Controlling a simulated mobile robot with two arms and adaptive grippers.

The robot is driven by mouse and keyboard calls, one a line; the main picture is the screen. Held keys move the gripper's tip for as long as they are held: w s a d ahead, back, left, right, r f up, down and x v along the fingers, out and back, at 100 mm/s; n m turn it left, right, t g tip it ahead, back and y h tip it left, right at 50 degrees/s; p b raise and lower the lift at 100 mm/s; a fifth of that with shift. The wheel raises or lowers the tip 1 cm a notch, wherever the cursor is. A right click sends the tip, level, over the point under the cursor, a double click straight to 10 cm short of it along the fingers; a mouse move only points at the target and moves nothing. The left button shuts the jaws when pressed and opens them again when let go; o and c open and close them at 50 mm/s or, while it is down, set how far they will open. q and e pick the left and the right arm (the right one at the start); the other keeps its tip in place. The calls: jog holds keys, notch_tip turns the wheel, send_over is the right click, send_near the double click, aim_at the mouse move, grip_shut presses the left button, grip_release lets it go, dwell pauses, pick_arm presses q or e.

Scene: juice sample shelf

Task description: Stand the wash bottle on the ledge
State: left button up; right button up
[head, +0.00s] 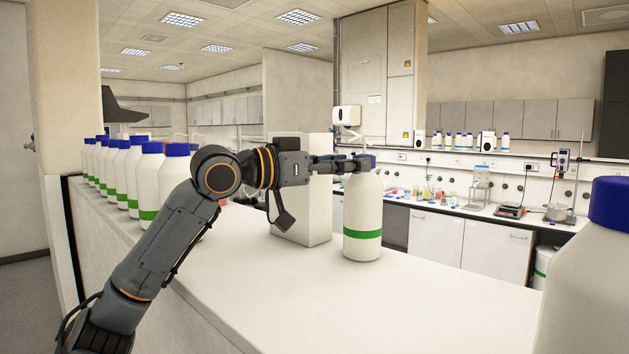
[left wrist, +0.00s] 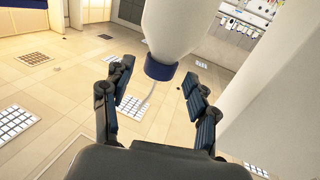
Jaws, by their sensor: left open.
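The wash bottle (head: 362,215), white with a green band, a blue cap and a thin pale spout, stands upright on the white ledge (head: 290,305). My left gripper (head: 350,162) is at its cap, reaching in from the left. In the left wrist view, which is upside down, the bottle's body (left wrist: 185,25) and blue cap (left wrist: 160,69) show with the spout between the fingers. The left gripper (left wrist: 158,80) is open, one finger on each side of the cap and spout, with gaps visible. My right gripper is not in view.
A tall white box (head: 305,205) stands just left of the bottle, behind my arm. A row of similar bottles (head: 117,170) lines the ledge's left part. Another large bottle (head: 588,270) stands close at the right edge. The ledge's front middle is clear.

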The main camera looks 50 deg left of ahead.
pick_arm(q)
jog(key=b+v, duration=0.3)
jog(key=v, duration=0.5)
jog(key=shift+b, duration=0.4)
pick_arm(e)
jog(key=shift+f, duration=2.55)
